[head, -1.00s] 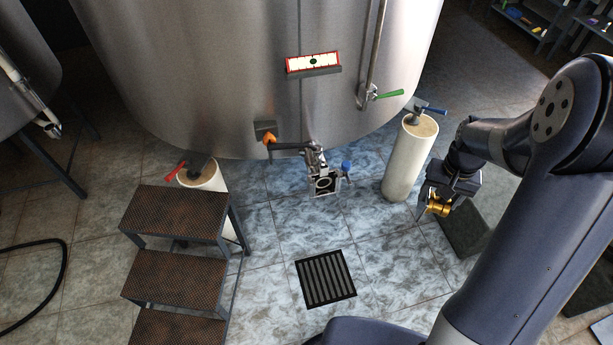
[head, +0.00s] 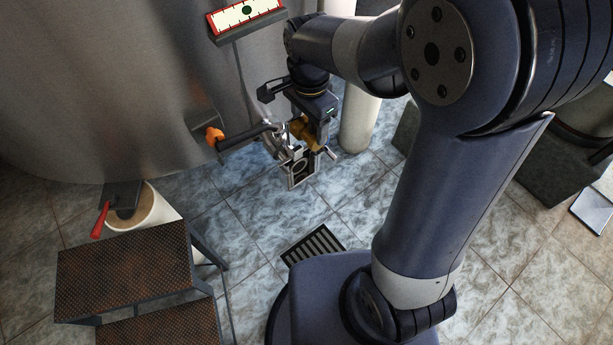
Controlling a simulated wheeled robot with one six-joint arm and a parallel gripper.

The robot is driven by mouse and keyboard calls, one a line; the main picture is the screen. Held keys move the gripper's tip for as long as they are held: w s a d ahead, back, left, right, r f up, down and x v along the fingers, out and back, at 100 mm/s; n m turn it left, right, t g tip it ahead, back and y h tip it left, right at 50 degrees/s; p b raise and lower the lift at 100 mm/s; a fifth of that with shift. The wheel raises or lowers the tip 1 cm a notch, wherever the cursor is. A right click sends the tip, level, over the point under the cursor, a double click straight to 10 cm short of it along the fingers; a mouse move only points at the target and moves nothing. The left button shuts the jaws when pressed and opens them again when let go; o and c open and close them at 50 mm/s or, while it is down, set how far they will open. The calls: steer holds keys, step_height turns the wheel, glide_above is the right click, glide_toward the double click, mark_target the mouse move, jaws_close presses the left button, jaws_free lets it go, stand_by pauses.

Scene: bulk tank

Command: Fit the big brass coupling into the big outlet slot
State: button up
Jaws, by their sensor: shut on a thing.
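My gripper (head: 304,126) is at the tank's outlet, reaching in from above and the right. It is shut on the big brass coupling (head: 308,137), of which only a small golden part shows between the jaws and the outlet fittings. The outlet's metal frame (head: 299,170), with a round opening, hangs just below and in front of the coupling. The jaws and the outlet overlap in this view, so I cannot tell whether the coupling touches the slot or sits in it.
The steel tank (head: 110,90) fills the upper left, with a gauge (head: 247,12) and an orange-tipped handle (head: 214,137). A white post (head: 357,120) stands behind my gripper. Brown steps (head: 125,270) stand at lower left. A floor drain (head: 313,243) lies below the outlet.

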steer(key=shift+a+f, duration=0.1)
steer(key=shift+f, duration=0.3)
step_height(320, 180, down, 9)
steer(key=b, duration=0.1)
steer(key=shift+f, duration=0.15)
steer(key=shift+f+b, duration=0.5)
steer(key=shift+f, duration=0.05)
steer(key=o, duration=1.3)
steer(key=shift+c, duration=0.2)
